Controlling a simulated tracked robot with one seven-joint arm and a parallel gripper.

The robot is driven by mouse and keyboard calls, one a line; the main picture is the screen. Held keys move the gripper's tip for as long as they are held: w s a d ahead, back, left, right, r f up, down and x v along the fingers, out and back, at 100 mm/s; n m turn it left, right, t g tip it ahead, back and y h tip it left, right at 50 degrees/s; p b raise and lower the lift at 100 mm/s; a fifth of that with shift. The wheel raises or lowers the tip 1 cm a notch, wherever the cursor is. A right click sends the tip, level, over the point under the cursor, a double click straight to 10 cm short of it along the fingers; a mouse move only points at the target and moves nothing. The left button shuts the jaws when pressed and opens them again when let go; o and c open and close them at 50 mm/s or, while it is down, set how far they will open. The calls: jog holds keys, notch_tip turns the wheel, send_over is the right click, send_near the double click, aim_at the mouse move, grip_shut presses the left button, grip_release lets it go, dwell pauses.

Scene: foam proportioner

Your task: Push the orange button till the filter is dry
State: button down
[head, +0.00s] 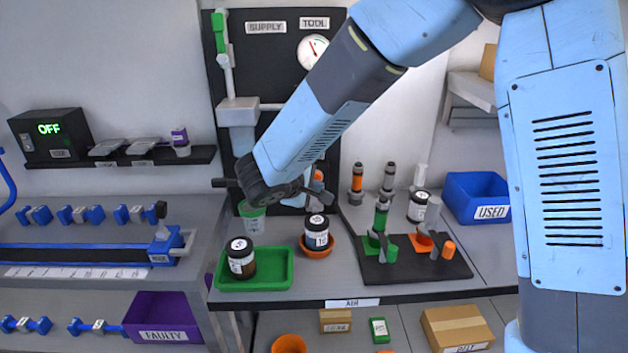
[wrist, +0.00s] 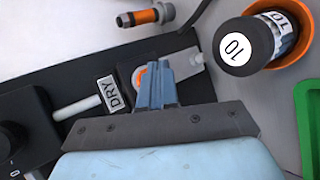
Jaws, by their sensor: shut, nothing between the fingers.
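The orange button (wrist: 138,76) shows beside the DRY label (wrist: 112,94) in the wrist view. My gripper (wrist: 156,84) is shut and empty, with its fingertips in front of the button and covering part of it. I cannot tell whether they touch it. In the head view, an orange part (head: 318,176) shows on the dark panel just beyond my wrist, which hides most of that area. I cannot make out the filter or whether it is wet.
A jar marked 10 (head: 317,232) stands in an orange dish, close to my gripper. Another dark jar (head: 241,258) stands on a green tray (head: 270,283). A clear and green cup (head: 252,218) is below my wrist. A dark tool stand (head: 420,270) is to the right.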

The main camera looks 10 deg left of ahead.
jog(key=shift+w, duration=0.15)
dwell(0.4)
jog(key=shift+w+a+r, duration=0.1)
jog(key=shift+w, duration=0.2)
jog(key=shift+w+a, duration=0.1)
jog(key=shift+w, duration=0.3)
dwell(0.9)
jog(key=shift+s, duration=0.1)
jog(key=shift+s+d, duration=0.2)
jog(key=shift+s, duration=0.55)
jog(key=shift+s+d, duration=0.2)
jog(key=shift+s, duration=0.6)
jog(key=shift+s+d, duration=0.2)
jog(key=shift+s, duration=0.65)
jog(key=shift+s+d, duration=0.2)
jog(key=shift+s, duration=0.6)
